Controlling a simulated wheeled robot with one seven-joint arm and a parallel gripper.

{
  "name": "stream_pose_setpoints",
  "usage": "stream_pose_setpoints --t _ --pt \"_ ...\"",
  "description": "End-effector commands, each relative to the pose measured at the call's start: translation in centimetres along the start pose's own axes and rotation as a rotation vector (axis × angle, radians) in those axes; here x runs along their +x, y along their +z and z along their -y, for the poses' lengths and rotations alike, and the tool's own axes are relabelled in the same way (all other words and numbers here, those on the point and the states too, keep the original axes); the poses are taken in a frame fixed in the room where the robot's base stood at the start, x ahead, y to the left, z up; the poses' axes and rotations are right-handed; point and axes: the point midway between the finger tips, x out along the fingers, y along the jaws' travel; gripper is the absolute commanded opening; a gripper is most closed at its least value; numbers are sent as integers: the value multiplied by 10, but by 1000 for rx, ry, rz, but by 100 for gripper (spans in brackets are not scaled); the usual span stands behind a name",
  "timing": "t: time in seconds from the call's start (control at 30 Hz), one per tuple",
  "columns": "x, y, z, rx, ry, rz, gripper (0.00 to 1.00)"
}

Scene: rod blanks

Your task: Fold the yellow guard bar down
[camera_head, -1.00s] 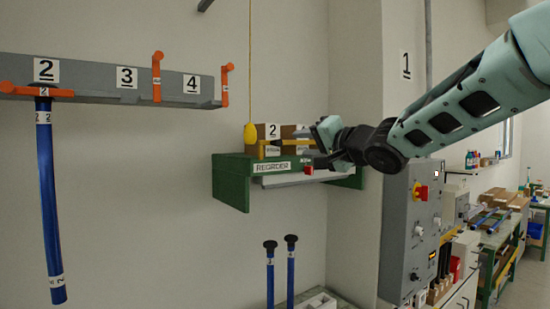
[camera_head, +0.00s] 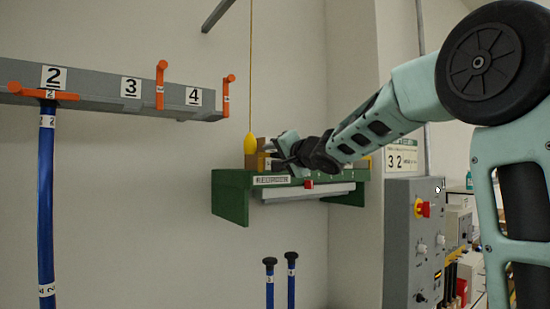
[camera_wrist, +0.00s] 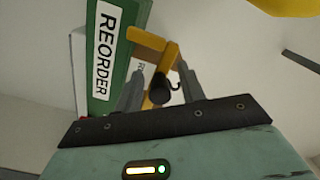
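The yellow guard bar (camera_wrist: 170,62) shows in the wrist view beside the green shelf, with a dark knob-like end (camera_wrist: 160,90) towards the camera. In the head view it is mostly hidden by my gripper; a small yellow part (camera_head: 277,165) shows at the shelf's left. My gripper (camera_wrist: 160,75) has its two grey fingers apart, one on either side of the bar and its dark end. I cannot tell whether either finger touches it. In the head view my gripper (camera_head: 284,146) is just above the shelf's front edge.
The green shelf (camera_head: 232,196) on the wall has a REORDER label and carries cardboard boxes (camera_head: 257,160). A yellow pull handle (camera_head: 250,143) hangs on a cord close left of my gripper. A grey rail (camera_head: 105,88) with orange bars and a blue rod (camera_head: 46,200) is at left.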

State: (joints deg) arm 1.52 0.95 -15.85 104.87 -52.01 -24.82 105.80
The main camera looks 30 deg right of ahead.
Motion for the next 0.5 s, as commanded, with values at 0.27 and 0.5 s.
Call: stream_pose_setpoints --t 0.27,0.5 --pt "0 0 0 0 0 0 6" --pt "-1 1 -2 -1 -4 -3 5"
